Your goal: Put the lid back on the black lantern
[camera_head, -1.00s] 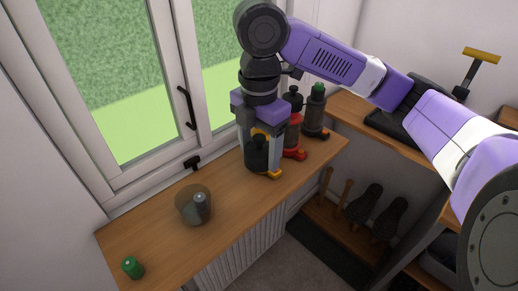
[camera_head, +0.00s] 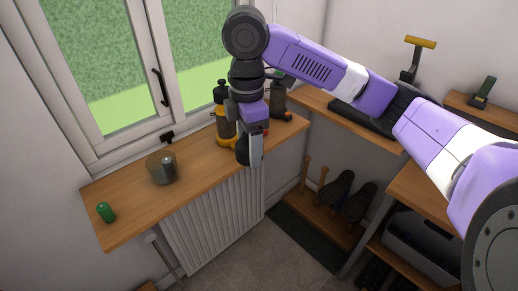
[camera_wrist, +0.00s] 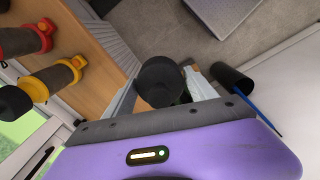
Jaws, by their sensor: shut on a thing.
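My gripper (camera_head: 250,158) is shut on a black, cup-shaped piece (camera_wrist: 160,80), which looks like the lid. It also shows beside the fingers in the head view (camera_head: 242,150). The gripper hangs at the front edge of the wooden sill, in front of the yellow lantern (camera_head: 221,132). A dark lantern (camera_head: 278,98) stands farther back, partly behind my wrist, with a green top. A smoky, see-through cylinder (camera_head: 158,168) with a grey piece inside stands left on the sill. I cannot tell which of these is the black lantern.
A small green cylinder (camera_head: 106,212) stands near the sill's left end. A red lantern (camera_wrist: 20,42) stands beside the yellow one in the wrist view. A radiator (camera_head: 212,220) is below the sill. The window (camera_head: 110,75) is behind it. The sill between the cylinders is clear.

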